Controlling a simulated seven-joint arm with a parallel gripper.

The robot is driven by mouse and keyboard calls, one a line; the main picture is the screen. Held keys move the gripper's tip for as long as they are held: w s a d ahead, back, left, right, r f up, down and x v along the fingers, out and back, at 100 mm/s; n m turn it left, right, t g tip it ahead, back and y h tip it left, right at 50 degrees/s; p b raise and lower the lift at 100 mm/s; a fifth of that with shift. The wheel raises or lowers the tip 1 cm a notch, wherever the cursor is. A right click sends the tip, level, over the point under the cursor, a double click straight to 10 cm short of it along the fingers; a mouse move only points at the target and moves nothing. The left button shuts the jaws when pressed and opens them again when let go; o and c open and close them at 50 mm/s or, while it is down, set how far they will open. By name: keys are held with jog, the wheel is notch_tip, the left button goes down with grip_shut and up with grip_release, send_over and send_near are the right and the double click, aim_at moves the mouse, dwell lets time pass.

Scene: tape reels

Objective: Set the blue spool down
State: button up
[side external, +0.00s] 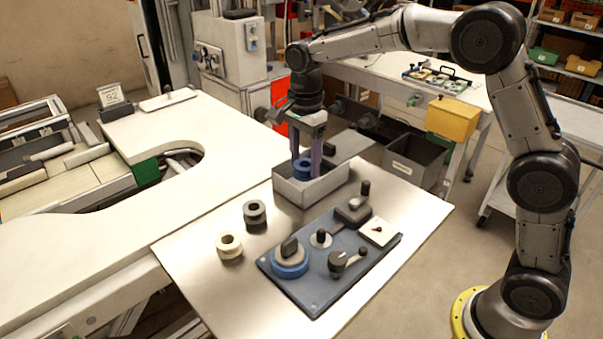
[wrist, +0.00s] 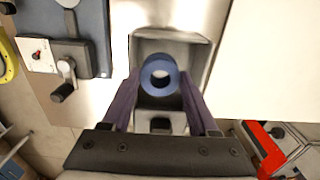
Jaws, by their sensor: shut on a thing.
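The blue spool (side external: 302,168) is between the fingers of my gripper (side external: 306,160), at the grey open-topped bin (side external: 323,192) on the metal table. In the wrist view the blue spool (wrist: 160,75) shows from above as a ring with a pale hole, and the purple fingers of my gripper (wrist: 160,88) are shut on its two sides. The bin (wrist: 204,52) surrounds it in that view. In the side external view the bin's front wall hides what is below the spool, so I cannot tell whether it touches the floor of the bin.
A dark grey spool (side external: 255,213) and a cream spool (side external: 229,246) stand on the metal table left of the bin. A blue panel (side external: 318,299) with knobs and levers lies in front of it. The table's left front corner is bare.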

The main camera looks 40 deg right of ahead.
aim_at(301, 174)
jog(key=shift+w+f, duration=0.2)
jog(key=shift+f, duration=0.05)
jog(key=shift+w+f, duration=0.15)
jog(key=shift+f, duration=0.8)
jog(key=shift+w+f, duration=0.15)
jog(key=shift+f, duration=0.75)
jog(key=shift+f, duration=0.2)
jog(key=o, duration=1)
jog(key=shift+o, duration=0.2)
jog(key=shift+r, duration=0.15)
